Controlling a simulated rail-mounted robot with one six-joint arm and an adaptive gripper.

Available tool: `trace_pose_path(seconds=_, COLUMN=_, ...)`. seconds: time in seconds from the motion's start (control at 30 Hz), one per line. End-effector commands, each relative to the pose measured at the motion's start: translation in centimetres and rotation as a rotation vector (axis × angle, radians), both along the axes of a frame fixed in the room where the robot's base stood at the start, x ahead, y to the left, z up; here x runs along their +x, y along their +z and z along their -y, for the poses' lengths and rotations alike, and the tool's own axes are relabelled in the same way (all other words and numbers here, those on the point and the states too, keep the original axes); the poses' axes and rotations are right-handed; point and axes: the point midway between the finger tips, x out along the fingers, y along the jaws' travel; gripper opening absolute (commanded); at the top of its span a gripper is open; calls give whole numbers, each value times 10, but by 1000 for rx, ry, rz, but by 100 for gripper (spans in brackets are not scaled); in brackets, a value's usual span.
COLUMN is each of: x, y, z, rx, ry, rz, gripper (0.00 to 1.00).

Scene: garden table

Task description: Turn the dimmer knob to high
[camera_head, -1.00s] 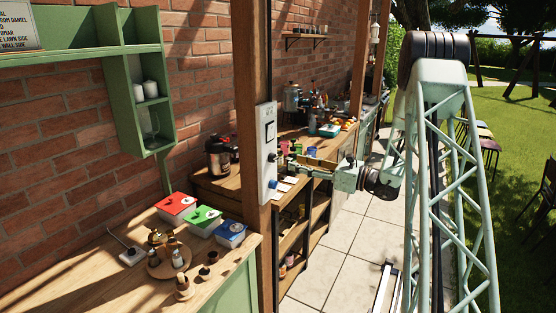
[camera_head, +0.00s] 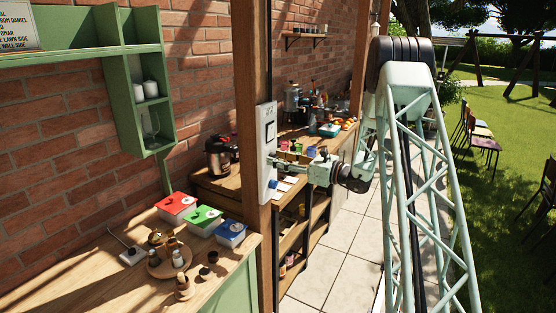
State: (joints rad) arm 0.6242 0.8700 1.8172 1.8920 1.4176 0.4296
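A pale control panel (camera_head: 266,140) is fixed to the wooden post. It has a square switch plate (camera_head: 270,131) near the top and a blue knob (camera_head: 273,184) low down. A small dark knob sits around mid-height, partly covered by my gripper. The labels are too small to read, so I cannot tell which knob is the dimmer or its setting. My gripper (camera_head: 277,165) points left at the panel, its tips at or very close to the mid-height knob and above the blue one. I cannot tell whether it touches or how far the fingers are apart.
The wooden post (camera_head: 251,90) stands between two counters. The near counter (camera_head: 110,285) holds red, green and blue lidded boxes and small jars. A counter behind my gripper (camera_head: 222,184) carries a pot (camera_head: 218,157), bottles and cups. The paved path (camera_head: 335,255) is open.

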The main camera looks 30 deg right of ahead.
Motion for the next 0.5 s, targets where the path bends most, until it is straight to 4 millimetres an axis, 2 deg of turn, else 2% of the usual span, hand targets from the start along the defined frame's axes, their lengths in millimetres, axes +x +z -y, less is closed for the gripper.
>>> trace_pose_path(seconds=0.27, x=0, y=0, z=0, rx=0, ry=0, rz=0, gripper=35)
trace_pose_path(seconds=0.5, x=0, y=0, z=0, rx=0, ry=0, rz=0, gripper=13)
